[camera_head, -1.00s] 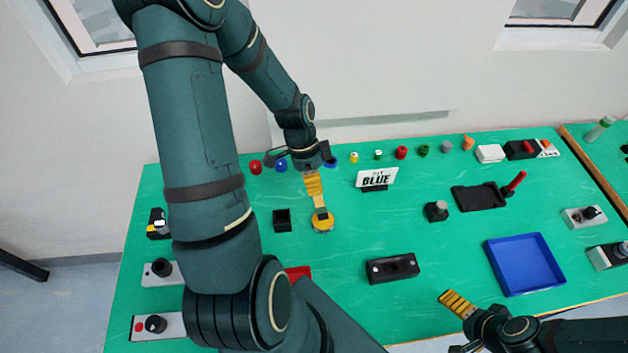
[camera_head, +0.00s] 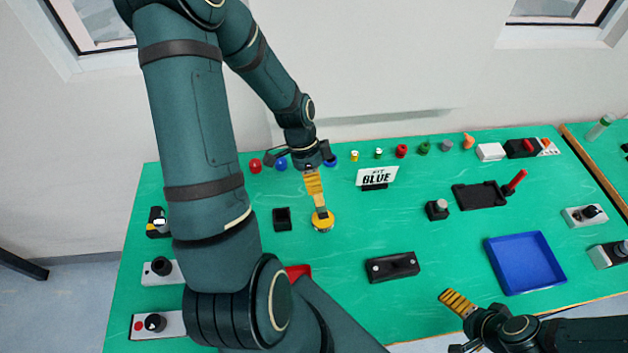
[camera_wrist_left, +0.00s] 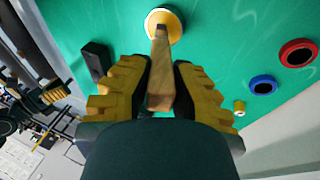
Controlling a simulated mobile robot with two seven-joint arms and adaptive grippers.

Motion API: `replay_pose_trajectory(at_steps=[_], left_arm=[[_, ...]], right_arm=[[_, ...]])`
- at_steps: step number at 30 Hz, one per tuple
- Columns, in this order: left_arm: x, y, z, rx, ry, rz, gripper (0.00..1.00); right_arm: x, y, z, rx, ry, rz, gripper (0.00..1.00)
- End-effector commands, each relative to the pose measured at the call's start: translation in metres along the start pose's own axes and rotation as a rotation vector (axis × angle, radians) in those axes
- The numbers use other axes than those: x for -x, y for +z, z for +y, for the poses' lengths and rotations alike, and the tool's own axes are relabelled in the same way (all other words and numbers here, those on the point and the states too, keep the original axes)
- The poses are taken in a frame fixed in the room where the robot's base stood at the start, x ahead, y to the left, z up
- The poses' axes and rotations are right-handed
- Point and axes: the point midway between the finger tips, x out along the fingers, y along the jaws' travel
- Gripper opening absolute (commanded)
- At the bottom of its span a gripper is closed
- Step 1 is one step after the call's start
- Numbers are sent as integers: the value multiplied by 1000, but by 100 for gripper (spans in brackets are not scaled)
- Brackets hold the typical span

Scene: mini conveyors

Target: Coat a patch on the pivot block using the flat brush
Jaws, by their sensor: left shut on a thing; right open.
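My left gripper (camera_head: 314,185) is shut on the wooden handle of the flat brush (camera_head: 320,205). The brush (camera_wrist_left: 160,70) points away from the fingers in the left wrist view. Its dark tip is over a round yellow dish with a pale middle (camera_head: 322,224); I cannot tell whether it touches. The dish also shows in the left wrist view (camera_wrist_left: 177,21). A black block with a low raised part (camera_head: 392,267) lies mid-table and may be the pivot block, but I cannot be sure. My right gripper (camera_head: 457,303) is open and empty near the front edge.
A blue tray (camera_head: 526,290) lies at the right front. A small black open box (camera_head: 282,219) is left of the dish. A "BLUE" sign (camera_head: 377,177) and a black block with a grey knob (camera_head: 437,210) stand to its right. The green table between is clear.

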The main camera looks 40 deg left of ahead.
Motion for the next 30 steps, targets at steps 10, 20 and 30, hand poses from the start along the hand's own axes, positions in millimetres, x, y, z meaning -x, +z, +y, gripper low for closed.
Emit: replay_pose_trajectory(at_steps=[10, 20, 30], left_arm=[[-4, 1, -1, 0, 0, 0, 0], [-6, 1, -2, 0, 0, 0, 0], [-6, 1, -2, 0, 0, 0, 0]], right_arm=[[-3, 0, 1, 0, 0, 0, 98], [-5, 1, 2, 0, 0, 0, 98], [-5, 1, 2, 0, 0, 0, 98]])
